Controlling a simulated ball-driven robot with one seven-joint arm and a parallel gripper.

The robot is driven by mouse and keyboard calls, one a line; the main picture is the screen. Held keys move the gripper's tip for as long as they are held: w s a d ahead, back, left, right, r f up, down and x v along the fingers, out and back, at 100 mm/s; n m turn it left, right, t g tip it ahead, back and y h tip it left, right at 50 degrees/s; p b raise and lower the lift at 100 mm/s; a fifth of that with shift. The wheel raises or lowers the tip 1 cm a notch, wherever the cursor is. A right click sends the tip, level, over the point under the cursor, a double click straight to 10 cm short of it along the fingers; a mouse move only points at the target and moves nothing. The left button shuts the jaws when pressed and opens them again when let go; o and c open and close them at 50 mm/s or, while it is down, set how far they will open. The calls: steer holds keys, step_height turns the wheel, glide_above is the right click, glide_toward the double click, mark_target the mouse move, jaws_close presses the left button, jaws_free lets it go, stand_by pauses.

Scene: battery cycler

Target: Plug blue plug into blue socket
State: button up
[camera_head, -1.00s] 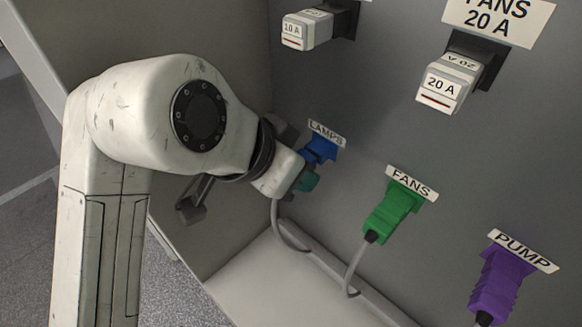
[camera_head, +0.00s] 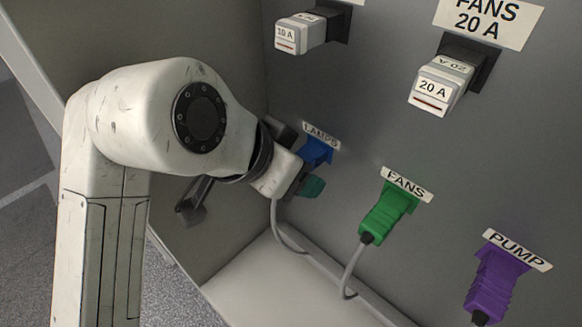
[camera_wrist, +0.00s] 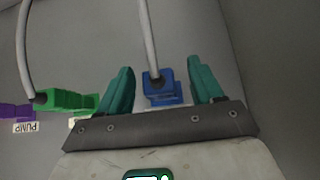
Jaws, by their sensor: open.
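The blue plug (camera_head: 317,151) is at the panel under the LAMPS label (camera_head: 321,135). It also shows in the wrist view (camera_wrist: 163,90), with a grey cable running from it. Whether it is fully seated in the blue socket cannot be told, as the socket is hidden behind it. My gripper (camera_wrist: 160,88) is open, its teal fingers one on each side of the blue plug and apart from it. In the head view my gripper (camera_head: 312,186) is at the plug, partly covering it.
A green plug (camera_head: 388,212) under FANS and a purple plug (camera_head: 497,283) under PUMP are to the right on the same panel. White 10 A (camera_head: 297,35) and 20 A (camera_head: 440,87) blocks stick out above. A side wall stands left of my arm, and a pale floor (camera_head: 275,290) lies below.

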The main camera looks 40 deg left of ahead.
steer(key=b+v, duration=0.2)
steer(key=v, duration=0.8)
steer(key=shift+s+r, duration=0.25)
